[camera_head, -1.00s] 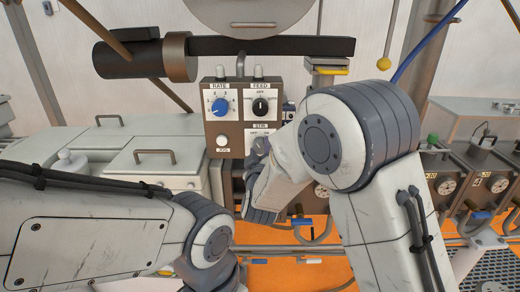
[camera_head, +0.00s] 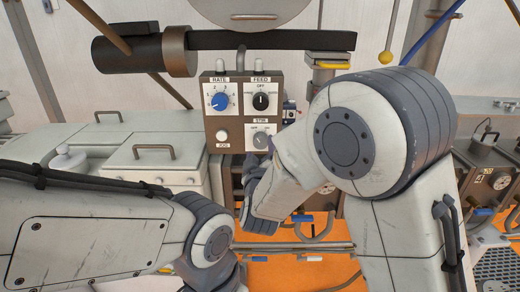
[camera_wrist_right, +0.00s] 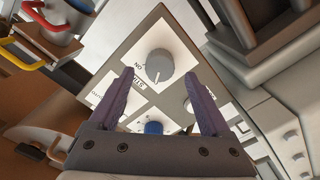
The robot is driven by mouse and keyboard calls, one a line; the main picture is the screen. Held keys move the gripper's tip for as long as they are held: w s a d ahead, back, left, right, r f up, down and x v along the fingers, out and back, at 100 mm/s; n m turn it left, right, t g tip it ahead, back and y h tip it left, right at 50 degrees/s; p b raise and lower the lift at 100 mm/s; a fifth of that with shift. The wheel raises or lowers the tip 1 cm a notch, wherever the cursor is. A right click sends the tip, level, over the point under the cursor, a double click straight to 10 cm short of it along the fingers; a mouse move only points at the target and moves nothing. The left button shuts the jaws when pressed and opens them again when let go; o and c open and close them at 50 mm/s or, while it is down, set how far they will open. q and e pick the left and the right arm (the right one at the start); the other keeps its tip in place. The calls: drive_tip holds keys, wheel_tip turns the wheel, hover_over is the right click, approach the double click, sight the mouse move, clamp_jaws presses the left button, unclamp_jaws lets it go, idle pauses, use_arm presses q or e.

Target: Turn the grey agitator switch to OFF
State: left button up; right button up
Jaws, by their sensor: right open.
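The grey agitator switch (camera_head: 261,141) is a round knob under the STIR label, at the lower right of the brown control box (camera_head: 243,78). My right gripper (camera_wrist_right: 157,76) is open, with one purple finger on either side of the knob in that view. The knob appears beyond the fingertips, and I cannot see contact. In the head view the right fingers are mostly hidden. My left gripper is out of view.
The same box carries a blue RATE knob (camera_head: 220,101), a black FEED knob (camera_head: 261,101) and a white JOG button (camera_head: 222,136). A dark horizontal bar (camera_head: 270,46) runs behind its top. A white lidded cabinet (camera_head: 150,150) stands at the left.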

drive_tip(key=s+b, duration=0.1)
drive_tip(key=s, duration=0.5)
drive_tip(key=shift+s+b, duration=0.35)
drive_tip(key=s+d+f+m+g+y, duration=0.2)
drive_tip(key=d+f+m+g, duration=0.2)
drive_tip(key=d+f+g, duration=0.6)
drive_tip(key=s+d+f+m+g+h, duration=0.1)
drive_tip(key=s+d+f+m+g, duration=0.2)
drive_tip(key=s, duration=0.4)
drive_tip(key=s+d+f+m+g+h, duration=0.1)
drive_tip(key=s+d+f+g, duration=0.1)
drive_tip(key=s+d+f, duration=0.4)
drive_tip(key=s+a+r+n+g, duration=0.1)
drive_tip(key=s+a+r+n, duration=0.2)
drive_tip(key=s+a, duration=0.4)
drive_tip(key=s+a+r+n+g+y, duration=0.1)
drive_tip(key=s+a+r+n+g, duration=0.1)
drive_tip(key=s+a, duration=0.5)
drive_tip(key=shift+s+a+r+n+b, duration=0.15)
drive_tip(key=shift+s+r+n+b, duration=0.25)
drive_tip(key=shift+n, duration=0.5)
drive_tip(key=shift+w, duration=0.1)
